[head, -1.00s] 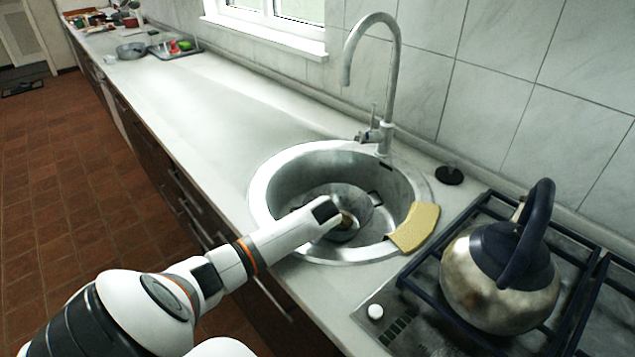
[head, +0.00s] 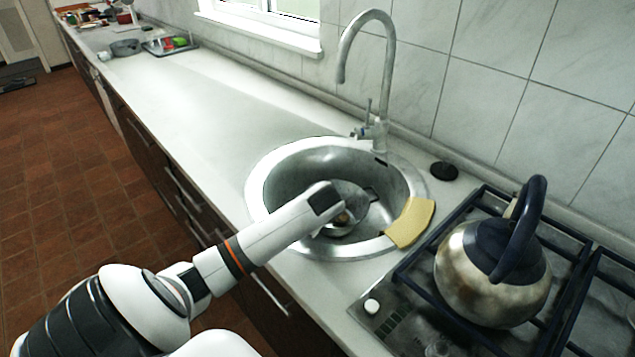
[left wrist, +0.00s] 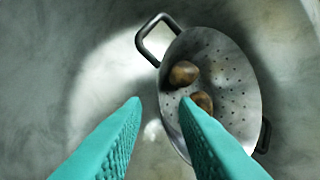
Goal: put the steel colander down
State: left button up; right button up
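The steel colander (head: 354,207) is low in the round sink (head: 262,180). In the left wrist view the colander (left wrist: 225,75) looks tilted, with small holes and dark loop handles. Two brown roundish things (left wrist: 184,74) lie in it, perhaps potatoes. My left gripper (left wrist: 160,103) has its teal fingers apart over the colander's near rim. One finger overlaps the bowl and the other is outside it, with a clear gap between. Whether either touches the rim cannot be told. In the head view my left wrist hides part of the colander and the fingers. My right gripper is not in view.
A yellow cloth or sponge (head: 411,222) lies over the sink's right rim. The tap (head: 377,80) rises behind the sink. A kettle (head: 490,275) stands on the hob to the right. The worktop (head: 210,110) left of the sink is clear.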

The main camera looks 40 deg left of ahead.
pick_arm(q)
jog(key=shift+v, duration=1.5)
